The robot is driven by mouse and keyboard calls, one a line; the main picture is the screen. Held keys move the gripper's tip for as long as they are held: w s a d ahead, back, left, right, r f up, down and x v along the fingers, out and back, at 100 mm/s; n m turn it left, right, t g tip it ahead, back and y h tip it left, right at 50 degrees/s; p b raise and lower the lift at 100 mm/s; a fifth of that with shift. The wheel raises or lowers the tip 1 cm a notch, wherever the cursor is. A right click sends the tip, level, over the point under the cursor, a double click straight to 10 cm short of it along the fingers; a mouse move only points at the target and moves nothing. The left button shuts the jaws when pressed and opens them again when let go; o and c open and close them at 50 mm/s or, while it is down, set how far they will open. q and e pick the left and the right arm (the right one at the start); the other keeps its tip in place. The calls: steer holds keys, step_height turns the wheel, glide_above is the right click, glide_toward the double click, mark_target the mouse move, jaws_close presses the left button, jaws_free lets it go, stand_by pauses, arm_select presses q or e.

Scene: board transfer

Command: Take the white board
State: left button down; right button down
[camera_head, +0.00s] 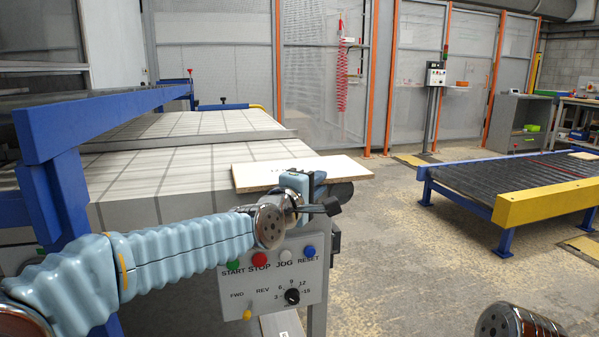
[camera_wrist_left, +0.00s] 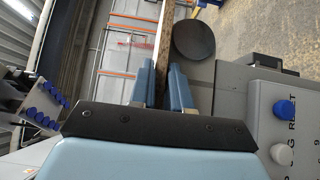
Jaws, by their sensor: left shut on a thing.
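The white board (camera_head: 270,176) lies flat at the near right end of the conveyor (camera_head: 130,178), its right part reaching past the conveyor's end. My left gripper (camera_head: 318,186) is at the board's near edge. In the left wrist view the board shows edge-on as a brown strip (camera_wrist_left: 163,45) between the two blue fingers (camera_wrist_left: 162,82), which are shut on it. The fingertips are partly hidden in the head view. Of my right arm only a rounded metal link shows at the bottom right; its gripper is out of view.
A control panel (camera_head: 270,278) with coloured buttons and a knob is just below my left wrist. A roller conveyor (camera_head: 500,180) with a yellow end beam (camera_head: 545,201) stands at the right. Open floor (camera_head: 410,240) lies between. A blue frame (camera_head: 70,195) rises beside my left arm.

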arm_select(q)
steer(key=shift+r, duration=0.1)
steer(key=s+d+r+p, duration=0.2)
steer(key=s+r, duration=0.4)
steer(key=r, duration=0.3)
steer(key=s+d+r+p, duration=0.1)
steer(key=s+r+p, duration=0.4)
steer(key=r, duration=0.5)
steer(key=shift+s+d, duration=0.4)
steer(key=shift+s, duration=0.85)
